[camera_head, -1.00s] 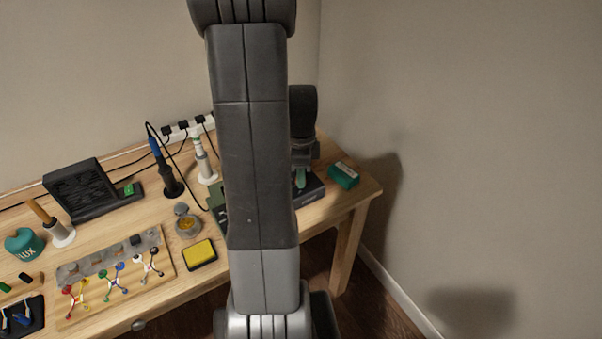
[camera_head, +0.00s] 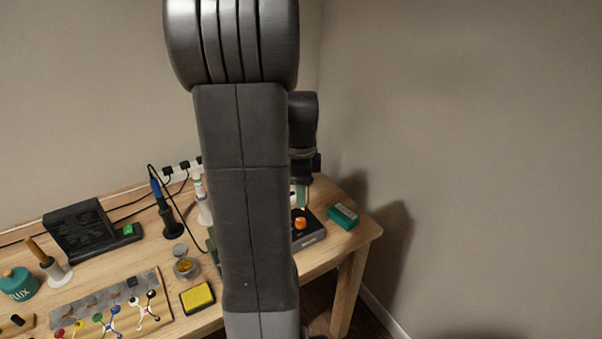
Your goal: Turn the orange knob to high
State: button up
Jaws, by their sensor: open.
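The orange knob (camera_head: 300,223) sits on a dark box (camera_head: 313,236) on the right part of the workbench. The left part of the box is hidden behind my arm. My gripper (camera_head: 302,196) is just above and behind the knob in the picture, apart from it as far as I can see. Its fingers show only in part, with a greenish tip visible, and they are open and empty. The knob's pointer and any scale marks are too small to read.
A green box (camera_head: 343,216) lies right of the dark box, near the bench's right edge. A yellow sponge (camera_head: 198,297), a soldering iron stand (camera_head: 172,222) and a black fan unit (camera_head: 82,232) are to the left. A wall stands behind.

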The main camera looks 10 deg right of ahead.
notch_tip(320, 180, up, 5)
send_over(301, 220)
jog(key=shift+w+d, duration=0.1)
jog(key=shift+w, duration=0.3)
jog(key=f, duration=1.4)
jog(key=shift+s+b, duration=0.4)
jog(key=shift+r, duration=0.1)
